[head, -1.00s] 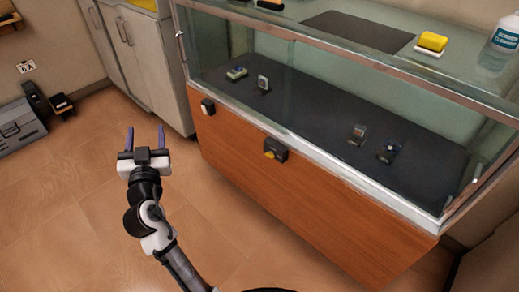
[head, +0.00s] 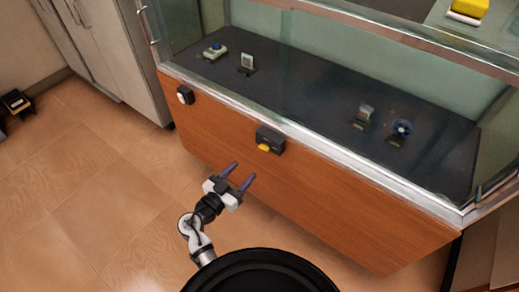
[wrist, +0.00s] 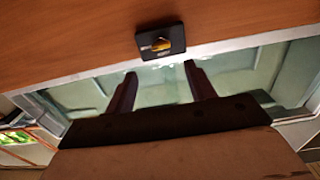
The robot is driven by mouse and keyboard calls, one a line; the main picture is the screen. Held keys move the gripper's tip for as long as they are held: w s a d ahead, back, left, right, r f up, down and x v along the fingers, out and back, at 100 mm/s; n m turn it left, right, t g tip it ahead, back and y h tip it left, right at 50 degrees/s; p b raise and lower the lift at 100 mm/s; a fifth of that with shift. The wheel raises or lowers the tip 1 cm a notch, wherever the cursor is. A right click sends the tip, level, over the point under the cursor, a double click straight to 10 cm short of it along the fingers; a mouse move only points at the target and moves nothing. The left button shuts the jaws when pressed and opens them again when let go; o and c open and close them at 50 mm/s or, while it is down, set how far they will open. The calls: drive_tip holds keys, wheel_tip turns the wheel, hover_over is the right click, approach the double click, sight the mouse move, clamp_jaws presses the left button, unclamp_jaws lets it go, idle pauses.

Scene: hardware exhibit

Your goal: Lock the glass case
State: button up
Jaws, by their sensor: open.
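The glass case (head: 330,85) stands on a wooden base (head: 330,190), with small items on its dark floor. A black lock box with a yellow knob (head: 265,147) is on the base's front, just below the metal rim. It also shows at the top of the wrist view as a black plate with a yellow knob (wrist: 160,44). My gripper (head: 240,174) is open and empty, low in front of the base, below and a little left of the lock in the head view. In the wrist view its two dark fingers (wrist: 160,75) are spread apart.
A small white button in a dark housing (head: 185,95) is on the base's left end. A grey cabinet (head: 115,60) stands left of the case. A yellow item (head: 468,8) lies on the case top.

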sight(265, 147)
drive_tip(key=p+x, duration=0.1)
drive_tip(key=x, duration=0.9)
drive_tip(key=shift+w+p, duration=0.3)
drive_tip(key=shift+p, duration=0.1)
drive_tip(key=shift+d, duration=0.1)
drive_tip(key=c, duration=1)
